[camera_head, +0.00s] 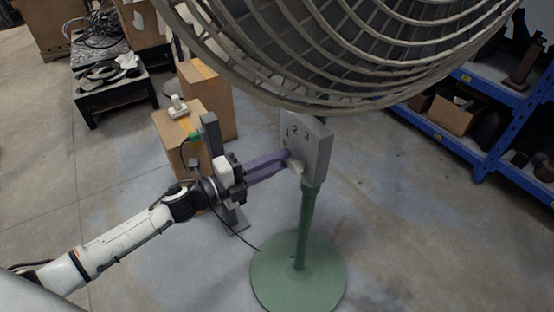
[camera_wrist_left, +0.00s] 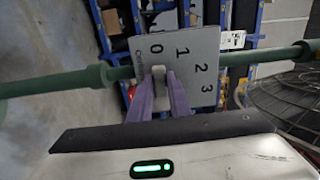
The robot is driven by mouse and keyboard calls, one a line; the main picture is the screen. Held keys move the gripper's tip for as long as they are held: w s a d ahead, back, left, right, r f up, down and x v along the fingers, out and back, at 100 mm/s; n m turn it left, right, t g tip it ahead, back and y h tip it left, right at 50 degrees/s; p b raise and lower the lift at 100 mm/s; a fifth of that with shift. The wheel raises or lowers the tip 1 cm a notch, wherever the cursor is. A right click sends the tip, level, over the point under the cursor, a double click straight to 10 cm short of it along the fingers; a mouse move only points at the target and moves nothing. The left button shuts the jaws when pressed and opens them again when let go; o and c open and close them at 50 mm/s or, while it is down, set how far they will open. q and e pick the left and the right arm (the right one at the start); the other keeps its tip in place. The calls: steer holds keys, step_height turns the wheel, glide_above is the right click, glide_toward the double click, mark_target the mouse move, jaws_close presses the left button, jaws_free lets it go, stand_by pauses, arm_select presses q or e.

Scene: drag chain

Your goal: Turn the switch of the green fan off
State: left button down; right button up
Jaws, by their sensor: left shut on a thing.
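The green fan has a large grey cage (camera_head: 330,60), a green pole (camera_head: 306,225) and a round green base (camera_head: 275,275). A grey switch box (camera_head: 318,150) is fixed to the pole. In the left wrist view its panel (camera_wrist_left: 208,42) shows the marks 0, 1, 2 and 3. The pale switch knob (camera_wrist_left: 158,72) sits just below the 0, partly hidden by the fingers. It also shows in the head view (camera_head: 296,166). My left gripper (camera_head: 288,160) has purple fingers, shut on the knob from both sides. My right gripper is out of view.
A grey post (camera_head: 218,165) with a cable stands behind my left gripper. Cardboard boxes (camera_head: 207,95) and a black table (camera_head: 112,90) are at the back left. Blue shelving (camera_head: 480,110) is at the right. The floor around the base is mostly clear.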

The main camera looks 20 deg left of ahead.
arm_select(q)
steer(key=c, duration=1.6)
jaws_free()
steer(key=shift+c, duration=0.2)
steer(key=v, duration=1)
steer(key=shift+s+a+f, duration=0.1)
steer(key=shift+s, duration=0.05)
